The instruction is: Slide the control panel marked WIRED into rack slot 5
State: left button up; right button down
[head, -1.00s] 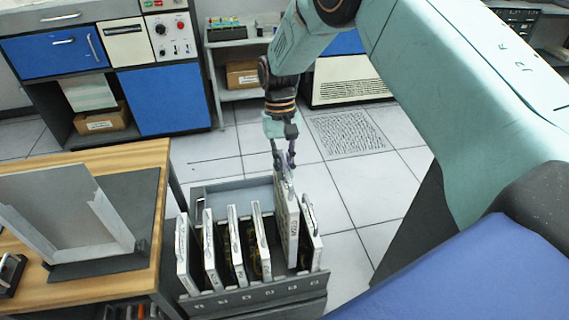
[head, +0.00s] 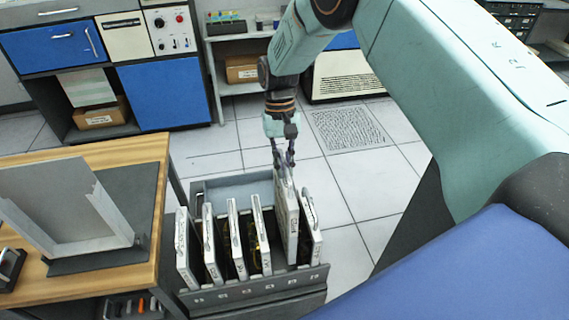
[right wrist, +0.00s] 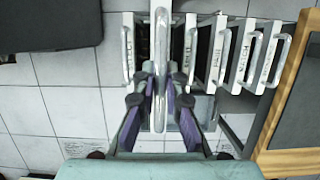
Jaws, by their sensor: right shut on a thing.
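The dark grey rack (head: 252,293) stands on the floor with several white-edged panels upright in it. My right gripper (head: 284,160) is shut on the handle of a panel (head: 290,222), second from the right, whose lettering is too small to read. That panel stands upright at the rack and rises higher than its neighbours. Its lower end is hidden between them. In the right wrist view my right gripper (right wrist: 161,82) closes around the long metal handle (right wrist: 161,50), with panels on both sides. My left gripper is not in view.
A wooden table (head: 120,155) with a grey stand (head: 65,205) is left of the rack. A panel (head: 311,228) stands close on the right of the held one. Blue cabinets (head: 165,98) line the back. Tiled floor lies open behind and right of the rack.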

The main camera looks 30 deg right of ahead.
aim_at(284, 184)
jog(key=shift+w, duration=0.1)
jog(key=shift+f+b, duration=2.1)
jog(key=shift+f, duration=1.45)
jog(key=shift+f+b, duration=2.3)
jog(key=shift+f, duration=1.15)
jog(key=shift+f+b, duration=1)
jog(key=shift+f, duration=0.2)
